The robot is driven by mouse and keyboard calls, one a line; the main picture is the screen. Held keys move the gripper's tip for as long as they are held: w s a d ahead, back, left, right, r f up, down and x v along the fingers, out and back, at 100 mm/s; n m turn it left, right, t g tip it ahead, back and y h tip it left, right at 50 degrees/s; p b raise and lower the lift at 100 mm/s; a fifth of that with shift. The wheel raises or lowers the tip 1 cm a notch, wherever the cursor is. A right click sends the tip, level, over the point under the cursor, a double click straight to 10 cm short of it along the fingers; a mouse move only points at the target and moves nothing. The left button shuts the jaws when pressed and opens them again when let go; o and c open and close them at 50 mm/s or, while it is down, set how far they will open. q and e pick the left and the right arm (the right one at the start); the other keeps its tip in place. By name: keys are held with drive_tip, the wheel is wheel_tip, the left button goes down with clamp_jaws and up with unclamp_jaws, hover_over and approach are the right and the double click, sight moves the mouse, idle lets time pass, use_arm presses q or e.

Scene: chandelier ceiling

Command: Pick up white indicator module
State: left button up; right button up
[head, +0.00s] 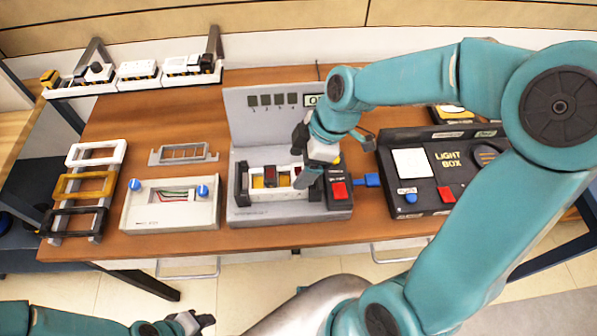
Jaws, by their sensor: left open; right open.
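A white module with yellow and dark red windows (262,194) sits in the grey test station (250,125) at the middle of the table. I cannot tell for sure whether it is the white indicator module. My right gripper (306,178) is over this module's right end, open, and hides part of it; I cannot tell whether it touches. Other white modules (138,70) stand on the rack at the back left. My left gripper (205,322) is low at the bottom left, open and empty, away from the table.
A frame stand with white, yellow and black frames (90,186) is at the left. A white box with blue knobs (170,215), a grey slotted frame (183,154), a red-button box (339,192) and a black light box (440,180) crowd the table. The back left tabletop (160,112) is clear.

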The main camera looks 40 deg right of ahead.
sight(297, 172)
drive_tip(key=shift+w+x, duration=0.2)
drive_tip(key=shift+x, duration=1)
drive_tip(key=shift+s+r, duration=0.1)
drive_tip(key=shift+s, duration=0.15)
drive_tip(key=shift+w+d, duration=0.1)
drive_tip(key=shift+w, duration=0.15)
drive_tip(key=c, duration=1.1)
drive_tip(key=shift+s, duration=0.15)
drive_tip(key=shift+r, duration=0.3)
wheel_tip(297, 172, up, 19)
drive_tip(key=shift+r+p, duration=0.2)
drive_tip(key=shift+p, duration=0.55)
